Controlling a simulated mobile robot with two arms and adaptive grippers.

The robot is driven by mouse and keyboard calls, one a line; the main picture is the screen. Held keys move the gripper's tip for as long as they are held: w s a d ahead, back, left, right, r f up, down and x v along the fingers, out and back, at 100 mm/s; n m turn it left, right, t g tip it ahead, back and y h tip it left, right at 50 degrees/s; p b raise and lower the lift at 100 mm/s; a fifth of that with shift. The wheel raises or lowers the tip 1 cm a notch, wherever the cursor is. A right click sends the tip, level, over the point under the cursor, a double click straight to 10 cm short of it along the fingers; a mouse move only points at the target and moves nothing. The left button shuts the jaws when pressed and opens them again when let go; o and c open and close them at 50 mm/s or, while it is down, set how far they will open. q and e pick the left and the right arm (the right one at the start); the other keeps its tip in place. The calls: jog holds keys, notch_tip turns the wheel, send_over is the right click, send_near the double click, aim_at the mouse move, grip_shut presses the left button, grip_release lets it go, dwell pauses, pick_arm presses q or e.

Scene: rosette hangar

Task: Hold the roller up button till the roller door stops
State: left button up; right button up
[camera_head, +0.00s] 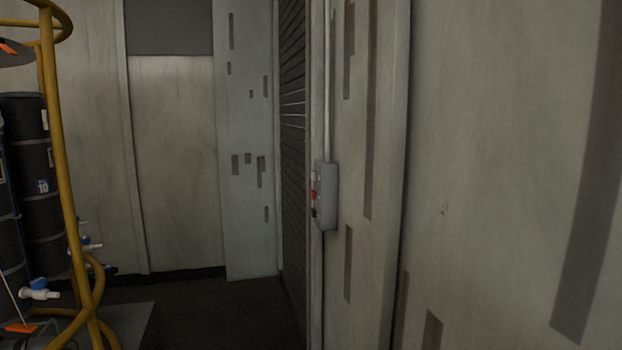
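A grey control box (327,196) is fixed to the wall beside the door, below a thin vertical conduit. It is seen almost edge-on. Small buttons (314,196) stick out on its left face, one of them red; I cannot tell which is the up button. The dark slatted roller door (293,130) stands to the left of the box, seen at a steep angle. Its slats reach down close to the floor, but its lower edge is not clear.
A yellow tubular frame (62,170) with dark drums (42,180) and blue-and-white taps (39,289) stands at the left. A pale panelled wall (460,150) fills the right side. Dark floor (215,315) lies clear before the door.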

jog(key=shift+w+a+r, duration=0.1)
jog(key=shift+w, duration=0.8)
grip_shut()
pick_arm(q)
jog(key=shift+w, duration=0.2)
pick_arm(e)
jog(key=shift+s, duration=1.2)
pick_arm(q)
jog(key=shift+w, duration=0.1)
pick_arm(e)
jog(key=shift+w, duration=0.35)
pick_arm(q)
jog(key=shift+w, duration=0.15)
